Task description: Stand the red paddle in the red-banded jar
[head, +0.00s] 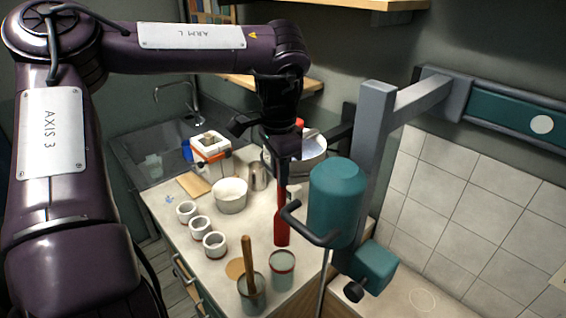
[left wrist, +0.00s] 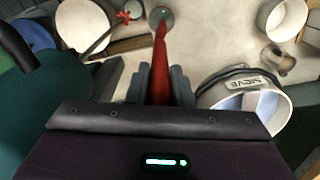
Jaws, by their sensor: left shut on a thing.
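The red paddle (head: 282,225) hangs upright from my left gripper (head: 283,155), with its wide end down. In the left wrist view the gripper's fingers (left wrist: 160,85) are shut on the red paddle (left wrist: 160,65). The red-banded jar (head: 282,271) stands on the bench at the front, just below the paddle's lower end in the picture. The paddle is outside the jar. A small round greenish vessel lies beyond the paddle's tip in the wrist view; I cannot tell for sure that it is the jar. My right gripper is not in view.
A similar jar (head: 251,292) with a wooden stick stands left of the red-banded jar. A teal mixing machine (head: 337,200) with a grey post stands close on the right. Several small white pots, a white bowl (head: 230,196) and a sieve (left wrist: 245,95) stand behind.

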